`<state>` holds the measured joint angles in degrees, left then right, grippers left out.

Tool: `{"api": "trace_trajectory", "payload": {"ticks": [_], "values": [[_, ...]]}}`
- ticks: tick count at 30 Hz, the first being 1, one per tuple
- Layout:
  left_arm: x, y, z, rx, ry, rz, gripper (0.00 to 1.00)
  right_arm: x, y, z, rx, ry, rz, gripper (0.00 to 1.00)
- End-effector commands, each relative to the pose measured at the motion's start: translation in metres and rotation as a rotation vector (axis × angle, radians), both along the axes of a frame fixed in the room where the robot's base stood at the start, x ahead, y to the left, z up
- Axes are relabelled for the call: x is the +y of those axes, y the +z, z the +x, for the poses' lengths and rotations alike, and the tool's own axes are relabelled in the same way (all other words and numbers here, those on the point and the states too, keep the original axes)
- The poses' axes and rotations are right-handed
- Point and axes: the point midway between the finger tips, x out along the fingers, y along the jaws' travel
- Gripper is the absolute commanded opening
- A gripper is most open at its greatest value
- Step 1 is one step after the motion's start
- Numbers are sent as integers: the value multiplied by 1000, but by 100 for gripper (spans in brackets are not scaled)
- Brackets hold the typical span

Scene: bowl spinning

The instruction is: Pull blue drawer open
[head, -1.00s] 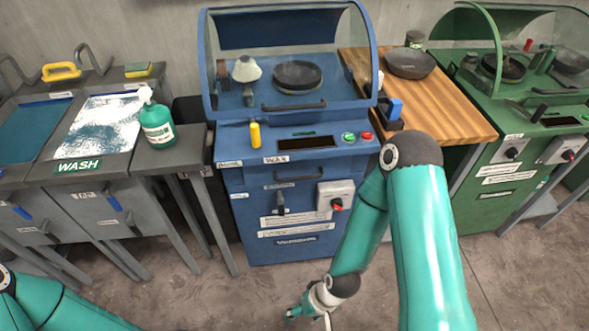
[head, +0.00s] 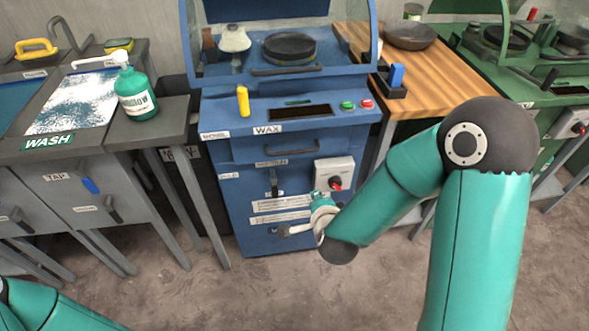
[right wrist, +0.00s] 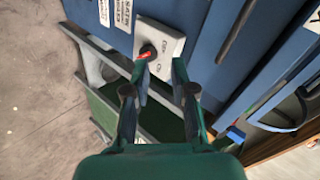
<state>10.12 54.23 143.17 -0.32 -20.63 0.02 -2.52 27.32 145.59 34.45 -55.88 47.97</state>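The blue drawer (head: 240,150) is in the upper front of the blue cabinet, below the WAX label. It has a dark horizontal bar handle (head: 292,149) and looks flush with the cabinet. My right gripper (head: 303,214) is in front of the cabinet's lower front, below and apart from the handle. In the right wrist view it is open and empty (right wrist: 161,72), its fingers towards the grey switch box. Only part of my left arm shows at the lower left; its gripper is out of view.
The grey switch box (head: 334,184) with a red knob (right wrist: 146,53) is close to my right gripper. A latch handle (head: 273,183) sits below the drawer. A grey wash table (head: 170,125) stands left, a wooden-topped table (head: 440,85) right.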

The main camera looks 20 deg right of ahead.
Motion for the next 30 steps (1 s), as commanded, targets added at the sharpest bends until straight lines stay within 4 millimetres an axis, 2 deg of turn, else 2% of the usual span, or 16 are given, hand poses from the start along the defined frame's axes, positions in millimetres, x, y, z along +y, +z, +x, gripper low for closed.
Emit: {"api": "trace_trajectory", "payload": {"ticks": [1,3,9,12,16,22,26,30], "values": [[0,-40,0,1,0,0,40,-1,-4,6,-91,-42,16,25],[0,-66,0,1,0,0,40,-3,11,9,-197,-91,40,25],[0,-124,0,0,0,0,40,11,41,6,-397,-94,98,25],[0,-140,0,0,0,0,40,21,50,3,-454,-68,119,25],[0,-148,0,0,0,0,40,29,54,2,-480,-48,131,25],[0,-142,0,0,0,0,40,29,54,14,-478,-42,130,25],[0,-137,0,0,0,0,40,24,50,31,-476,-43,128,25],[0,-143,0,0,0,0,40,17,41,59,-479,-45,130,25]]}}
